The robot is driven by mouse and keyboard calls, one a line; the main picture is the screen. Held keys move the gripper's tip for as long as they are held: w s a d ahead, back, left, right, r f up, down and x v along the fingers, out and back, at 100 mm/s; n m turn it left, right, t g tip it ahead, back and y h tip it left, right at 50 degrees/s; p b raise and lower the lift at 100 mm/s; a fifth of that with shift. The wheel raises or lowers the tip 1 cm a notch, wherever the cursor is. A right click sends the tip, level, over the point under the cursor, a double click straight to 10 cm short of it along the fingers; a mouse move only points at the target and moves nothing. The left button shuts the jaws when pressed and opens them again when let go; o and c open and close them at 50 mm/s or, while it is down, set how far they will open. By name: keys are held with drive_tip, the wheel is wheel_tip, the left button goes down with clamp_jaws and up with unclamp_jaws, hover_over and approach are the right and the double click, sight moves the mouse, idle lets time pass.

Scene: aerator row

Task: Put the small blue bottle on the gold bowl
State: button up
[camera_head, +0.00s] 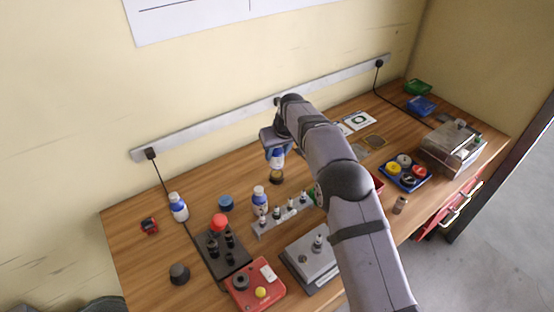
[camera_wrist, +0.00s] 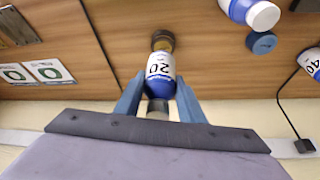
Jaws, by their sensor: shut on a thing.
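The small blue bottle (camera_wrist: 160,72), with a white label reading 20 and a grey cap, is upright between the fingers of my gripper (camera_wrist: 158,95). In the head view the bottle (camera_head: 277,158) shows below my gripper (camera_head: 274,144), which partly hides its top. The gold bowl (camera_head: 277,177) stands on the table directly under the bottle. In the wrist view the gold bowl (camera_wrist: 163,38) shows just beyond the bottle's base. I cannot tell whether the base touches the bowl or is slightly above it.
Another blue-and-white bottle (camera_head: 259,199) and a blue round dish (camera_head: 226,203) stand nearby. A further bottle (camera_head: 179,207) is at the left. Bare wood lies left of the bowl. The wall is behind.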

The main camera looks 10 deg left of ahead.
sight(277, 160)
drive_tip(key=shift+f+p, duration=0.7)
drive_tip(key=shift+f, duration=1.15)
drive_tip(key=shift+f, duration=0.15)
drive_tip(key=o, duration=1.1)
drive_tip(key=shift+r, duration=0.25)
drive_tip(key=b+v, duration=0.4)
drive_tip(key=v, duration=0.8)
